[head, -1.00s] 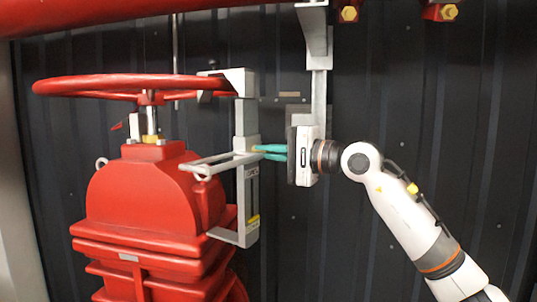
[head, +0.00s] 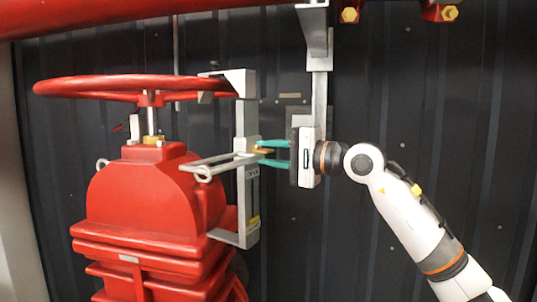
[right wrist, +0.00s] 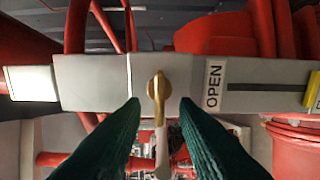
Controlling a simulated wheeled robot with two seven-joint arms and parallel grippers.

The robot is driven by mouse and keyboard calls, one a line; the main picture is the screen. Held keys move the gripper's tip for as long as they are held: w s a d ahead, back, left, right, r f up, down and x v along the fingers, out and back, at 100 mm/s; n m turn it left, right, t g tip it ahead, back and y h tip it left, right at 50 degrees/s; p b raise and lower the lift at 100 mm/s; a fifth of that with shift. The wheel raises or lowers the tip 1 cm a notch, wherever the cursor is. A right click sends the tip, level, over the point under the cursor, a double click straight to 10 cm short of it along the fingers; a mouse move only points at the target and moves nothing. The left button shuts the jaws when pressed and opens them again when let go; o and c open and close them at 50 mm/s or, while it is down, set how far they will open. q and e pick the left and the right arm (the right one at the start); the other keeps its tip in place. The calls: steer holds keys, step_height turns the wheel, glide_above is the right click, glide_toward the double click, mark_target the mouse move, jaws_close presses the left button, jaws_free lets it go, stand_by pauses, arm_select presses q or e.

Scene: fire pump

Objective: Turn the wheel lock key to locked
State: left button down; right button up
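The brass wheel lock key (right wrist: 157,92) sits in the face of the grey lock bracket (right wrist: 95,80). In the right wrist view its grip stands upright, across the bar. In the head view the key (head: 265,150) is a small brass spot on the bracket (head: 246,190). My right gripper (head: 263,153) is level with the key, its teal fingers apart. In the right wrist view the fingertips lie either side of the key's lower part with gaps visible. An "OPEN" label (right wrist: 213,86) is right of the key. My left gripper is not in view.
The red handwheel (head: 130,85) is above the red valve body (head: 145,205). A grey rod loop (head: 205,163) juts from the bracket toward the camera. A grey post (head: 320,95) hangs just behind my right gripper. The dark wall (head: 440,120) on the right is clear.

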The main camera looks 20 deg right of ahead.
steer(key=b+v, duration=0.3)
steer(key=v, duration=0.8)
steer(key=shift+s+d, duration=0.15)
steer(key=shift+s, duration=0.1)
steer(key=shift+f, duration=0.1)
